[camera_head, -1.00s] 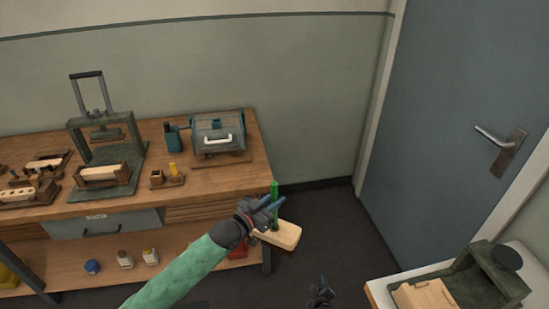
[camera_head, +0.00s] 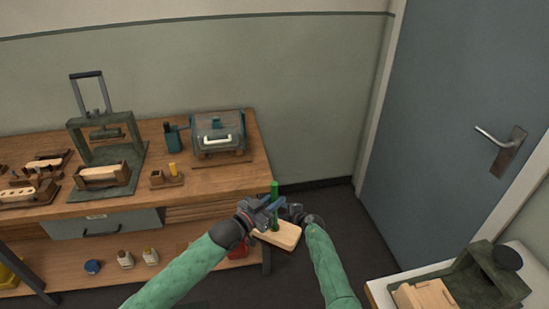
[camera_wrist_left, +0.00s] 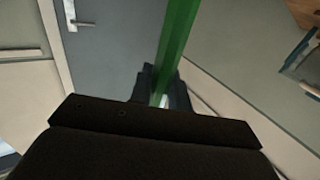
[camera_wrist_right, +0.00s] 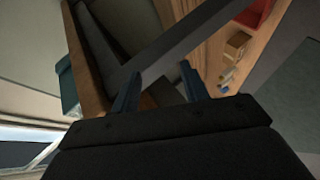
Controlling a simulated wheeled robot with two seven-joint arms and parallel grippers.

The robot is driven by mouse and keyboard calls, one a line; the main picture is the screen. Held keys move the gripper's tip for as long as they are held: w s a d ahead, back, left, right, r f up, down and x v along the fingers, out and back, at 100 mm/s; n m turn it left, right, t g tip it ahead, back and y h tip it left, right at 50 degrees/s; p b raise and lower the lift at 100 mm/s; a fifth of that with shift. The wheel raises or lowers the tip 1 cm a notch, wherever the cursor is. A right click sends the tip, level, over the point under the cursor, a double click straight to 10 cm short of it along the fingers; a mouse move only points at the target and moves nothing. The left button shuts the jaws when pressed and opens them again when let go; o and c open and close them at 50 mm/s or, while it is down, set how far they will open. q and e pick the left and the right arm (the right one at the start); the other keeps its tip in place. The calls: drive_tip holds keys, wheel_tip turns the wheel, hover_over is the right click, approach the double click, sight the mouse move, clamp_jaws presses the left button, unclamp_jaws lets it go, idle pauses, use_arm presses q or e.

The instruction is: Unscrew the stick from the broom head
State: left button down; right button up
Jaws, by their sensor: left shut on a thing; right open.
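The green stick (camera_head: 275,189) stands upright from the pale wooden broom head (camera_head: 287,236), which hangs in front of the bench's right end. My left gripper (camera_head: 268,204) is shut on the stick, above the head. In the left wrist view, the stick (camera_wrist_left: 179,45) rises from between the left fingers (camera_wrist_left: 161,88). My right gripper (camera_head: 285,211) is beside the stick on its right, close to the broom head. In the right wrist view its fingers (camera_wrist_right: 158,88) are apart with nothing clearly between them. The joint of stick and head is partly hidden by the grippers.
The wooden bench (camera_head: 225,183) stands behind and to the left, with a press (camera_head: 105,145) and a grey-green box with a white handle (camera_head: 218,134). Bottles stand on its lower shelf. A small table (camera_head: 380,288) is at lower right, and a door (camera_head: 455,120) behind it.

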drive_tip(key=w+r+n+y, duration=0.1)
drive_tip(key=w+r, duration=0.4)
drive_tip(key=r, duration=0.8)
drive_tip(key=w+r+y, duration=0.1)
drive_tip(key=w+r, duration=0.5)
drive_tip(key=r, duration=0.6)
drive_tip(key=s+a+r+n+g+y, duration=0.2)
drive_tip(key=a+r, duration=0.1)
drive_tip(key=r, duration=1.3)
drive_tip(key=s+a+r+g, duration=0.3)
drive_tip(key=s+a+r, duration=0.1)
drive_tip(key=s+r, duration=0.15)
drive_tip(key=m+g+h, duration=0.5)
drive_tip(key=m+h, duration=0.2)
drive_tip(key=h, duration=0.6)
hover_over(274, 184)
drive_tip(key=shift+w+f, duration=0.15)
drive_tip(key=shift+f, duration=0.7)
drive_tip(key=shift+d+f, duration=0.1)
drive_tip(key=shift+f, duration=0.1)
wheel_tip(274, 184, down, 11)
drive_tip(key=shift+f, duration=0.2)
